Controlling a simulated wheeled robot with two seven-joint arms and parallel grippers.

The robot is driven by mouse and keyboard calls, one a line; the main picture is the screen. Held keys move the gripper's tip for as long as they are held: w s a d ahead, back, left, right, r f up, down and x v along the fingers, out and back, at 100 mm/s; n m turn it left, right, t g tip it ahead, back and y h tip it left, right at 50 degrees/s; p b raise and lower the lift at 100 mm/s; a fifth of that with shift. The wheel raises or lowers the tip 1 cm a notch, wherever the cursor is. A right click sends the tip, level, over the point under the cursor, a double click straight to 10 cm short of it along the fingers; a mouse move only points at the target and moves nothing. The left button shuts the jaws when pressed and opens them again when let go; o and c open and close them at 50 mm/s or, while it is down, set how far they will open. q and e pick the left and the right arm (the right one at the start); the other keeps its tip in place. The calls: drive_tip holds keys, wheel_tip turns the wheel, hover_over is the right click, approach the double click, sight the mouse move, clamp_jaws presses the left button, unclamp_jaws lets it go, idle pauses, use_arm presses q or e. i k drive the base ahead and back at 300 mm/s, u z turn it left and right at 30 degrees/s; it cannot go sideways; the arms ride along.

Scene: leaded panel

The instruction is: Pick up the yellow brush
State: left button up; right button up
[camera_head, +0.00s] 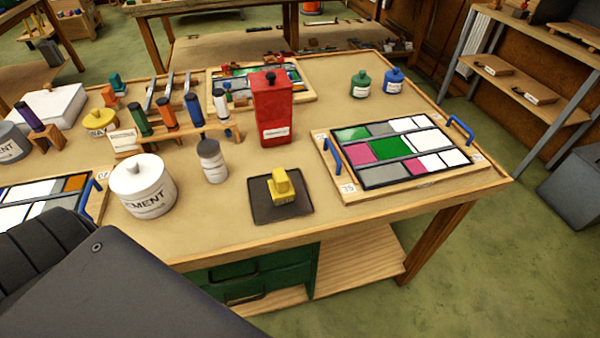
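The yellow brush (283,186) looks like a small yellow block with a raised grip. It rests on a square dark tray (262,213) near the front edge of the wooden table (340,218). Nothing touches it from above. Neither of my grippers shows in the head view. A dark part at the lower left seems to be my own arm, with no fingers visible.
A red canister (272,112) stands behind the brush and a grey bottle (212,160) to its left. A white cement pot (143,186) is farther left. A leaded panel (395,150) with blue handles lies at right. Bare tabletop surrounds the dark tray.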

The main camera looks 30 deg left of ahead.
sight(280, 188)
drive_tip(key=u, duration=0.55)
drive_tip(key=k, duration=0.4)
drive_tip(key=u, duration=0.45)
drive_tip(key=i, duration=0.5)
